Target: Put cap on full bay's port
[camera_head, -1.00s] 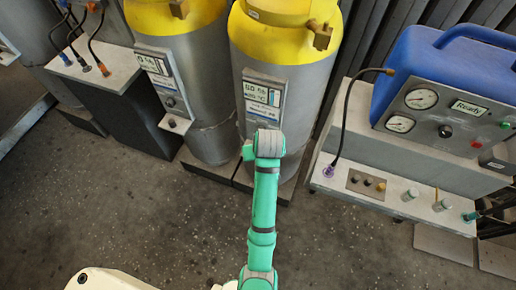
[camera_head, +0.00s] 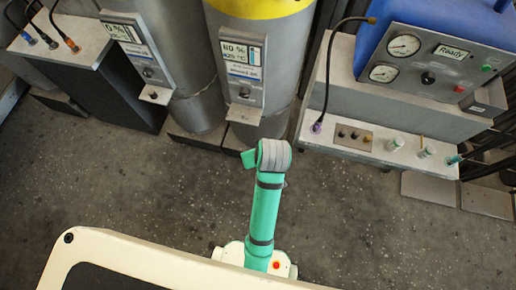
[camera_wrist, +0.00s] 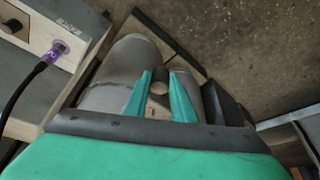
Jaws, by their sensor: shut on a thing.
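In the wrist view my gripper (camera_wrist: 162,76) is shut on a small, round, grey-brown thing (camera_wrist: 159,88), likely the cap. In the head view my arm hides the gripper. No port opening is clear there. My arm's end is below and right of the right ledge, apart from it.
At right, a blue machine with gauges (camera_head: 403,45) stands over a grey shelf with a brown plate (camera_head: 353,136) of small dark knobs and a hose with a purple connector (camera_head: 317,127). At left, a shelf (camera_head: 70,48) holds several hose ends. The floor before the tanks is clear.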

